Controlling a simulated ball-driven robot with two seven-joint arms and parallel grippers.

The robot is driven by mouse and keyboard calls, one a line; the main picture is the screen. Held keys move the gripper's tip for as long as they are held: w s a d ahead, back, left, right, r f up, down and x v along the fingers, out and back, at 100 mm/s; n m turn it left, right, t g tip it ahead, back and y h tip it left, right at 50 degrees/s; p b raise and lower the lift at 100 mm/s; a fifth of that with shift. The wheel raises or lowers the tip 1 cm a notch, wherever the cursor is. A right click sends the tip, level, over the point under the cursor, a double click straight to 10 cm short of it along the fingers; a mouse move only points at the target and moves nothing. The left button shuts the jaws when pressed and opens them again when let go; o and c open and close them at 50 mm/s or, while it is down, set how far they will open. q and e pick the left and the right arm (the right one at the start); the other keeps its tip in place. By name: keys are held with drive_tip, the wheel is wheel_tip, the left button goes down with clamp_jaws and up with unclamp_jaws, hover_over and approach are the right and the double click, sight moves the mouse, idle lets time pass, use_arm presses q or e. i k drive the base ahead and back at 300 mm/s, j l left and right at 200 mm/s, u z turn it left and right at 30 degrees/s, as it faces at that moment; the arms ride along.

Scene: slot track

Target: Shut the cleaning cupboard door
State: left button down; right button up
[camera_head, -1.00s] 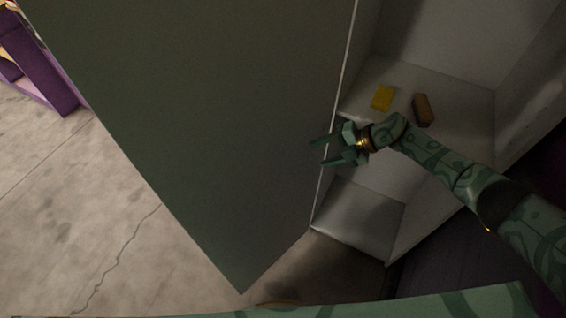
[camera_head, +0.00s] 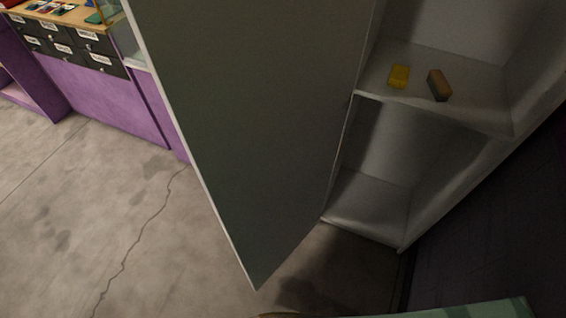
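The cleaning cupboard door (camera_head: 260,130) is a tall dark grey-green panel standing wide open, its inner edge beside the left side of the cupboard. The cupboard (camera_head: 375,206) is open at the right, with a pale interior and a shelf (camera_head: 470,112). A yellow sponge-like block (camera_head: 399,76) and a brown brush-like block (camera_head: 439,85) lie on the shelf. Neither of my grippers is in view, so their states do not show.
A purple counter (camera_head: 110,108) with labelled dark drawers (camera_head: 65,42) stands at the upper left. The cracked grey floor (camera_head: 130,215) left of the door is clear. A dark wall or panel borders the cupboard at the right.

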sight(256, 94)
drive_tip(key=j+z, duration=0.3)
drive_tip(key=k+j+z, duration=0.25)
drive_tip(key=j, duration=0.25)
drive_tip(key=j+z, duration=0.3)
drive_tip(key=k+j+z, duration=0.25)
drive_tip(key=j, duration=0.15)
drive_tip(key=i+j+z, duration=0.25)
drive_tip(key=j, duration=0.15)
drive_tip(key=j+z, duration=0.3)
drive_tip(key=j, duration=0.15)
drive_tip(key=j+z, duration=0.25)
drive_tip(key=j, duration=0.2)
